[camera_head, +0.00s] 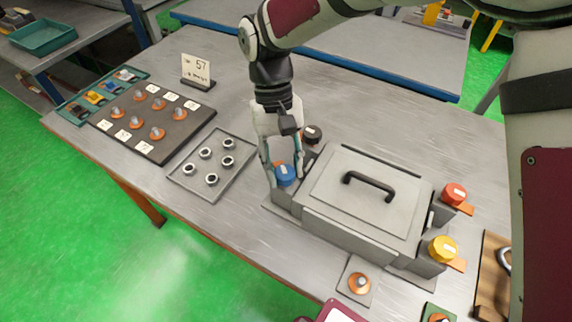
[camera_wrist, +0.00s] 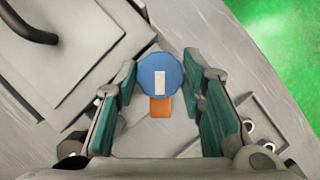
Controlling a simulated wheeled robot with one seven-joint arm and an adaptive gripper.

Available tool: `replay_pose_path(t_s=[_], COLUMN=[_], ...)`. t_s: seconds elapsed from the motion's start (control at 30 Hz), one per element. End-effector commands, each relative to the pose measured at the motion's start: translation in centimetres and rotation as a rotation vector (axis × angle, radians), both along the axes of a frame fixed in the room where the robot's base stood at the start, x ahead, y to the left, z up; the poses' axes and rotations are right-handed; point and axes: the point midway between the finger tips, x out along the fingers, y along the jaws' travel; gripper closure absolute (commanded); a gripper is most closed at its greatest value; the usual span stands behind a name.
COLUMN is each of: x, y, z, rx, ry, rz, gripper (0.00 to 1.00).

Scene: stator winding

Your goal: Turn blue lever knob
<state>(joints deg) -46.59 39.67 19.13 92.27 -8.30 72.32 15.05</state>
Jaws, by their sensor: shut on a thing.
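The blue lever knob (camera_head: 286,175) sits at the near left corner of a grey lidded box (camera_head: 340,205) with a black handle. In the wrist view the blue knob (camera_wrist: 161,68) shows from above, with a pale label on its top and an orange lever (camera_wrist: 160,106) pointing toward the bottom of the picture. My gripper (camera_head: 284,178) reaches down from above and is shut on the blue knob, one finger on each side. In the wrist view my gripper's (camera_wrist: 160,74) teal finger pads flank the knob.
A black knob (camera_head: 312,134), a red knob (camera_head: 454,193) and a yellow knob (camera_head: 442,249) stand at the box's other corners. A tray of rings (camera_head: 240,174) and a dark board (camera_head: 188,132) lie left. A number sign (camera_head: 197,71) stands behind; the table behind the box is clear.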

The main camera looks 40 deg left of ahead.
Motion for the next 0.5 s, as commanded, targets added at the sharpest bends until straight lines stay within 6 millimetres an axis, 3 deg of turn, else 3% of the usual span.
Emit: replay_pose_path(t_s=[0.5], x=[-0.26], y=[0.04], z=[-0.29], rx=[-0.002], ry=[0.001], rz=[0.469], gripper=[0.92])
